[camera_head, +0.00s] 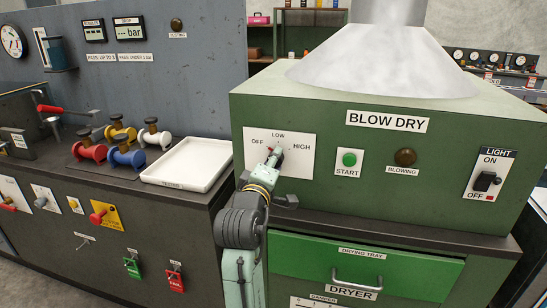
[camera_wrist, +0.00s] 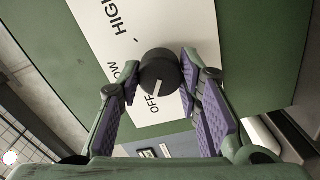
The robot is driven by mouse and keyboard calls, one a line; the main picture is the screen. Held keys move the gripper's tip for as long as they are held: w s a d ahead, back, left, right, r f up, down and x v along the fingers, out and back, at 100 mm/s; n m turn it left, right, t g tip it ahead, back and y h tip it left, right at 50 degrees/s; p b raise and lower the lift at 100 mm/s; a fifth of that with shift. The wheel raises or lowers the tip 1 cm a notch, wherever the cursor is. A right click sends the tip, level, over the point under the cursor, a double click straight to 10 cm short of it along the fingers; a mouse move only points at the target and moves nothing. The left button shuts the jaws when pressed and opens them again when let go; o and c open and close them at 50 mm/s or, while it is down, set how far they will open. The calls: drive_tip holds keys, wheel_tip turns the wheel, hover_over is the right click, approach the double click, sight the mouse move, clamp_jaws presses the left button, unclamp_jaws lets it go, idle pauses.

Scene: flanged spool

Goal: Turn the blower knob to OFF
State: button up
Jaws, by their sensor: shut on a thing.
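The blower knob (camera_wrist: 158,72) is a round black knob on a white panel (camera_head: 302,160) marked OFF, LOW and HIGH. In the wrist view a white mark shows on the knob's side facing the OFF label (camera_wrist: 153,103). My gripper (camera_head: 274,157) is at the knob, below the LOW label (camera_head: 278,135). In the wrist view my gripper's purple-padded fingers (camera_wrist: 160,74) stand on either side of the knob and are shut on it. In the head view my gripper hides most of the knob.
The green START button (camera_head: 349,158), the brown BLOWING lamp (camera_head: 404,157) and the LIGHT switch (camera_head: 487,181) are right of the panel. A white tray (camera_head: 214,170) and several coloured spools (camera_head: 125,156) are on the left counter. The drying tray handle (camera_head: 357,281) sticks out below.

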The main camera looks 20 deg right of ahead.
drive_tip(key=shift+n, duration=0.4)
drive_tip(key=o, duration=1.1)
drive_tip(key=shift+o, duration=0.2)
drive_tip(key=v, duration=0.7)
drive_tip(key=shift+s+a, duration=0.15)
drive_tip(key=shift+s, duration=0.05)
